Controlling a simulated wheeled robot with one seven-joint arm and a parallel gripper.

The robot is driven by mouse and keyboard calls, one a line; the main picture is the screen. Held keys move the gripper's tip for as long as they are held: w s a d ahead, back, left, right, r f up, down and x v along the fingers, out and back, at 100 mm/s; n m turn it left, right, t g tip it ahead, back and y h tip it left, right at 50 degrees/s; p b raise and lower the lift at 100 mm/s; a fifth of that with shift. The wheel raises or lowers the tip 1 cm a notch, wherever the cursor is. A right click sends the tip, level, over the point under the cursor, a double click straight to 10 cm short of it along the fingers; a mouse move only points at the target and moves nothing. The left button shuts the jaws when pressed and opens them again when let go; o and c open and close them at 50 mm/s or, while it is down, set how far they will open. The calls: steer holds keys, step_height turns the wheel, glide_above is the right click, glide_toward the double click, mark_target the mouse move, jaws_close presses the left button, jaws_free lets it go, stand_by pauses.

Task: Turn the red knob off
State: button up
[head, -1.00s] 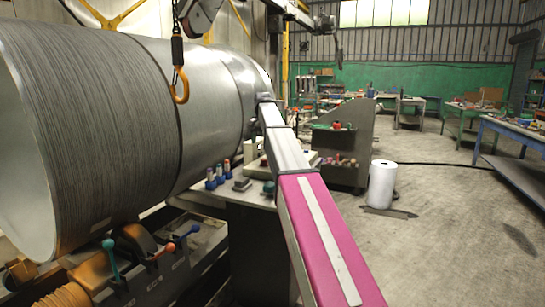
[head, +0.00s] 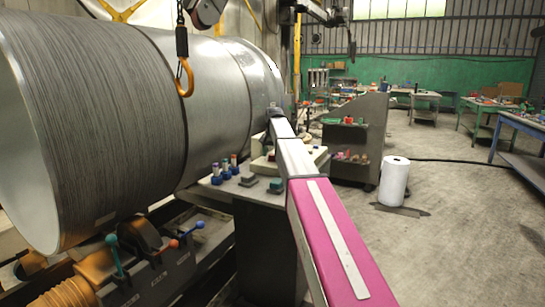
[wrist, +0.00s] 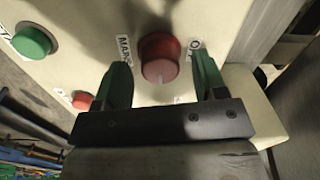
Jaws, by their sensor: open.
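The red knob (wrist: 160,57) sits on a cream control panel (wrist: 215,18) in the wrist view, with a pale mark on its lower face. White labels lie beside it; the one at its right seems to begin with "O" and is partly cut off by my finger. My gripper (wrist: 163,80) is open, with one green finger to the lower left of the knob and the other to its lower right. The knob lies between and just beyond the fingertips, and no contact shows. In the head view, the knob and my gripper cannot be made out at the arm's far end.
A green button (wrist: 32,41) and a smaller red button (wrist: 82,100) are on the same panel, left of the knob. In the head view, a large metal cylinder (head: 110,110) and a hanging hook (head: 184,75) stand left of my arm. A white roll (head: 393,181) stands on open floor at right.

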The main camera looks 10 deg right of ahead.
steer(key=shift+f, duration=0.6)
steer(key=c, duration=0.9)
